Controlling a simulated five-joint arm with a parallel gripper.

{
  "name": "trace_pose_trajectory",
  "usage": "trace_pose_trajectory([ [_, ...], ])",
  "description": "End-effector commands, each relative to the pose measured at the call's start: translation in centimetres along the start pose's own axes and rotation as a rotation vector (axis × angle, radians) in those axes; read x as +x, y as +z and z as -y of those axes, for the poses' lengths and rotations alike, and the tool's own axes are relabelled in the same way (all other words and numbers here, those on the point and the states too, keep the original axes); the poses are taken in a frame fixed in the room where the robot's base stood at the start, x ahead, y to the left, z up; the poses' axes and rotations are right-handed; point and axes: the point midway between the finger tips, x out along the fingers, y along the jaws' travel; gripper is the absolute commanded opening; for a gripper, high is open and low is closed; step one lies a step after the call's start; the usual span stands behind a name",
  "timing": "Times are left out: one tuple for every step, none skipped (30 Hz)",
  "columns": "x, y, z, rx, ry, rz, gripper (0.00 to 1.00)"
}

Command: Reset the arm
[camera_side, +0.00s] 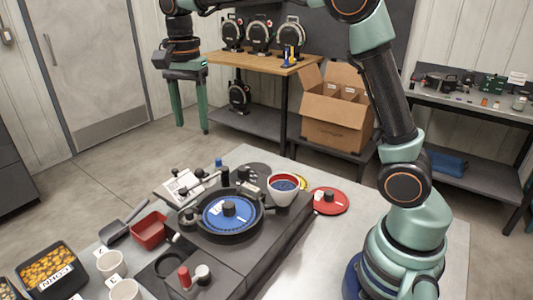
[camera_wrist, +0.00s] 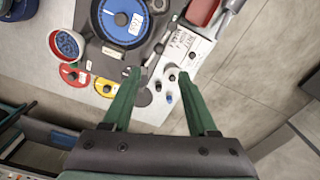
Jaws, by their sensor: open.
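My gripper (camera_side: 192,127) hangs fingers down in the upper left of the side view, high above the work. In the wrist view its two green fingers (camera_wrist: 157,74) are spread apart with nothing between them. Below is the seed meter (camera_side: 263,209), with a blue seed plate (camera_side: 226,212) in its round housing; the plate also shows in the wrist view (camera_wrist: 122,22). My gripper touches none of these.
Red disc (camera_side: 328,201), red bin (camera_side: 149,230), black scoop (camera_side: 122,223), corn tray (camera_side: 47,268) and white cups (camera_side: 111,264) stand around the meter on the table. A wooden bench (camera_side: 247,63) and open cardboard box (camera_side: 337,108) stand behind. The air around my gripper looks clear.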

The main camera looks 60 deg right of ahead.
Motion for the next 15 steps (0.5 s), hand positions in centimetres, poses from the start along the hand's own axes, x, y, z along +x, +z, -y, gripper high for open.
trace_pose_trajectory([
  [-0.2,0.0,-0.3,-0.015,-0.007,-0.002,0.59],
  [-0.4,0.0,-0.5,-0.032,-0.015,-0.004,0.59],
  [-0.7,-0.1,-1.0,-0.061,-0.026,-0.007,0.59],
  [-0.9,-0.1,-1.4,-0.089,-0.037,-0.011,0.59],
  [-1.2,-0.1,-1.9,-0.121,-0.05,-0.016,0.59],
  [-1.5,-0.1,-2.6,-0.17,-0.069,-0.025,0.59],
  [-1.7,0.0,-3.3,-0.212,-0.084,-0.032,0.59],
  [-1.9,0.0,-3.9,-0.255,-0.1,-0.041,0.59],
  [-2.2,0.0,-4.8,-0.313,-0.12,-0.054,0.59],
  [-2.3,0.1,-5.5,-0.357,-0.133,-0.065,0.59],
  [-2.4,0.1,-6.1,-0.4,-0.148,-0.077,0.59],
  [-2.4,0.1,-7.0,-0.457,-0.166,-0.093,0.59],
  [-2.5,0.2,-7.7,-0.5,-0.179,-0.106,0.59],
  [-2.4,0.2,-8.3,-0.543,-0.191,-0.12,0.59],
  [-2.3,0.3,-9.2,-0.6,-0.207,-0.141,0.59],
])
